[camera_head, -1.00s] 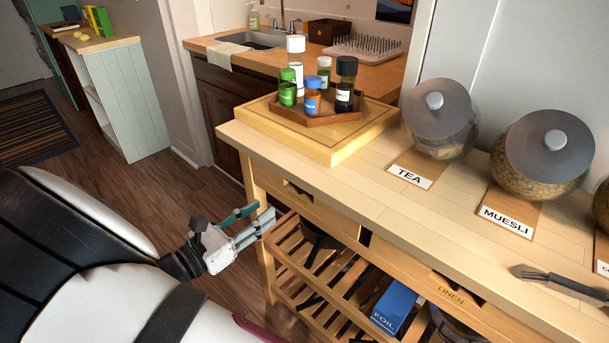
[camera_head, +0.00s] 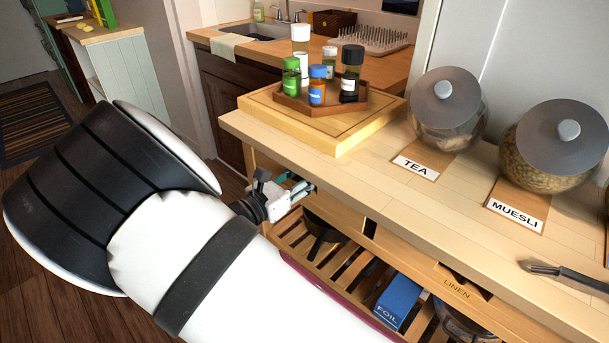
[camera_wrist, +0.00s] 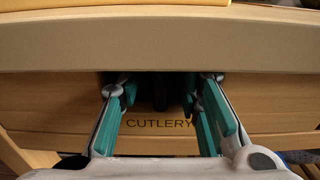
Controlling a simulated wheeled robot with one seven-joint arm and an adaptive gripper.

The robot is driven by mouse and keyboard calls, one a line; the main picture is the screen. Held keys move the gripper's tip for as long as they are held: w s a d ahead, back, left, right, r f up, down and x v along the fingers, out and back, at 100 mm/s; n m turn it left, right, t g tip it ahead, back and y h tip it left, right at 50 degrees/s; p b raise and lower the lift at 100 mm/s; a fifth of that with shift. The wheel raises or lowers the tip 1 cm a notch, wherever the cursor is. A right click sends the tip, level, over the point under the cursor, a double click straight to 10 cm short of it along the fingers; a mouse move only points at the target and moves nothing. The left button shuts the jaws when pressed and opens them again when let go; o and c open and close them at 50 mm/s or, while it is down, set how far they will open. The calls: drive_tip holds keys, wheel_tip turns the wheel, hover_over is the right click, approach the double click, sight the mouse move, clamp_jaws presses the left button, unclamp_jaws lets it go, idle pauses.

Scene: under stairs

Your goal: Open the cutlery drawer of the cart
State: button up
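The cutlery drawer (camera_wrist: 60,115) has a pale wood front with the word CUTLERY and a dark cutout at its upper middle. In the head view its front (camera_head: 338,211) lies under the cart's top at the left end, partly hidden by my arm. It looks closed. My gripper (camera_wrist: 165,88) is open, with its teal-padded fingers apart and pointing at the front, around the dark cutout. I cannot tell whether the tips touch or enter it. In the head view my gripper (camera_head: 302,188) is just under the top's edge. The cart (camera_head: 400,217) is light wood.
A linen drawer (camera_head: 455,286) is to the right on the cart. A blue foil box (camera_head: 397,300) lies on the slatted shelf below. A cutting board (camera_head: 330,137) with a tray of bottles, a tea jar (camera_head: 445,105) and a muesli jar (camera_head: 555,150) stand on top.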

clamp_jaws()
drive_tip(key=p+v, duration=0.4)
drive_tip(key=v, duration=2)
drive_tip(key=shift+a, duration=0.1)
unclamp_jaws()
